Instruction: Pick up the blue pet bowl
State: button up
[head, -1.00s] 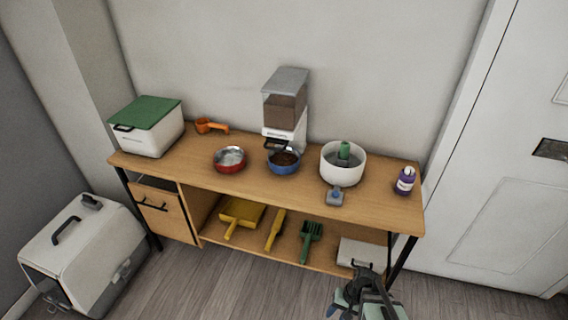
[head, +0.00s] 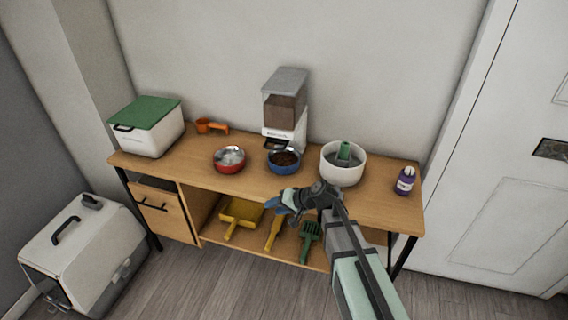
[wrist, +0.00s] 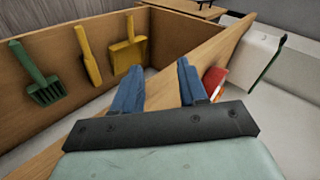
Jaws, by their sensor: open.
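The blue pet bowl (head: 284,170) stands upright on the wooden desk top, filled with brown kibble, just in front of the food dispenser (head: 285,112). My gripper (head: 277,205) is by the desk's front edge, below the bowl in the head view and apart from it. In the wrist view its two blue fingers (wrist: 158,85) are spread with nothing between them. I cannot make out the blue bowl in the wrist view.
A red bowl (head: 229,166) stands left of the blue bowl; it shows in the wrist view (wrist: 212,80). A white round tub (head: 343,172) and purple bottle (head: 404,182) stand right. Yellow and green scoops (head: 310,240) lie on the shelf below.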

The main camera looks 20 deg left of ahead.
jog(key=shift+n, duration=0.4)
jog(key=w+r, duration=0.1)
jog(key=w+a+r, duration=0.1)
jog(key=r, duration=0.1)
jog(key=w+a+r, duration=0.1)
jog(key=w, duration=0.1)
jog(key=shift+w+r, duration=0.1)
jog(key=shift+r, duration=0.3)
jog(key=w+d+r+n+t+h, duration=0.1)
jog(key=w+d+r, duration=0.1)
jog(key=w, duration=0.3)
jog(key=w+d+r+h, duration=0.1)
jog(key=w+d+r, duration=0.1)
jog(key=w, duration=0.3)
jog(key=n+t+h, duration=0.1)
jog(key=h, duration=0.2)
send_near(299, 155)
jog(key=x, duration=0.4)
jog(key=shift+w+d+f, duration=0.1)
jog(key=shift+w+d, duration=0.2)
jog(key=shift+x, duration=3.05)
jog(key=shift+s+a, duration=0.2)
grip_shut()
